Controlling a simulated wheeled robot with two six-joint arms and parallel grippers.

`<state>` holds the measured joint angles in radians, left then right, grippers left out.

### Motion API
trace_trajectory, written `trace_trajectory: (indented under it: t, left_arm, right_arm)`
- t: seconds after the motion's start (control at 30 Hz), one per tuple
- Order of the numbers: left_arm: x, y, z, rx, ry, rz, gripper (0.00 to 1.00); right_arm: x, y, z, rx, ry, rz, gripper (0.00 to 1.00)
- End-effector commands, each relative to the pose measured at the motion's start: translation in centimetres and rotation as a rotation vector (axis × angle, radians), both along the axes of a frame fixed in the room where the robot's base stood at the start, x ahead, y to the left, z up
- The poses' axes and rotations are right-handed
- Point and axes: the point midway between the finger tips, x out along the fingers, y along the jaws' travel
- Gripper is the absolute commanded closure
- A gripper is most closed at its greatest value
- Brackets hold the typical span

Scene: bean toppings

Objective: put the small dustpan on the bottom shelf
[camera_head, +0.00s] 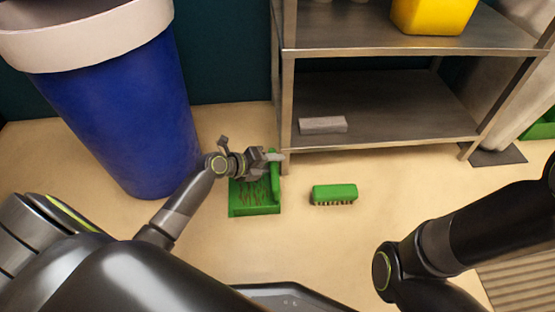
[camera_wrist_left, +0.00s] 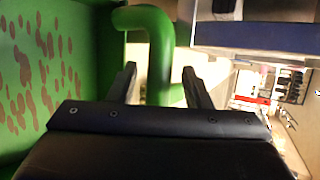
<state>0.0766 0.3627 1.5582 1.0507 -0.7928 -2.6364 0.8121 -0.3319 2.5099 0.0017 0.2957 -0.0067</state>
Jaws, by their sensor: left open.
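The small green dustpan (camera_head: 258,211) lies on the floor just left of the shelf unit's front leg, with brown marks or bits in its pan. My left gripper (camera_head: 275,157) is over its far end by the handle, covering part of it. In the left wrist view the curved green handle (camera_wrist_left: 160,50) passes between the two open fingers of the left gripper (camera_wrist_left: 163,85), and the pan (camera_wrist_left: 88,60) fills the left side. I cannot tell whether a finger touches the handle. The bottom shelf (camera_head: 390,105) is dark metal. My right gripper is out of view.
A grey block (camera_head: 323,125) sits near the bottom shelf's front left. A green brush (camera_head: 334,193) lies on the floor right of the dustpan. A blue bin (camera_head: 125,115) stands at left. A yellow container (camera_head: 432,15) is on the upper shelf (camera_head: 350,30). Most of the bottom shelf is clear.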

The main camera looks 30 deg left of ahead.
Motion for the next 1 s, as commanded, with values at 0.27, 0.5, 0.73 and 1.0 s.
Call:
trace_trajectory:
  t: [0.27,0.5,0.73,1.0]
  left_arm:
    - [-4.5,2.9,3.5,0.003,0.000,0.000,0.55]
    - [-6.4,4.1,4.6,0.001,-0.001,0.000,0.55]
    - [-6.6,4.2,4.7,0.000,-0.002,0.000,0.55]
    - [-6.6,4.2,4.6,-0.001,-0.001,0.000,0.55]
  right_arm:
    - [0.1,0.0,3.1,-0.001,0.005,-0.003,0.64]
    - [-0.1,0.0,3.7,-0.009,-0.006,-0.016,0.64]
    - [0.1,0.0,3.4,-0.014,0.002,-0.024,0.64]
    - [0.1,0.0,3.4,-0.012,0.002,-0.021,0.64]
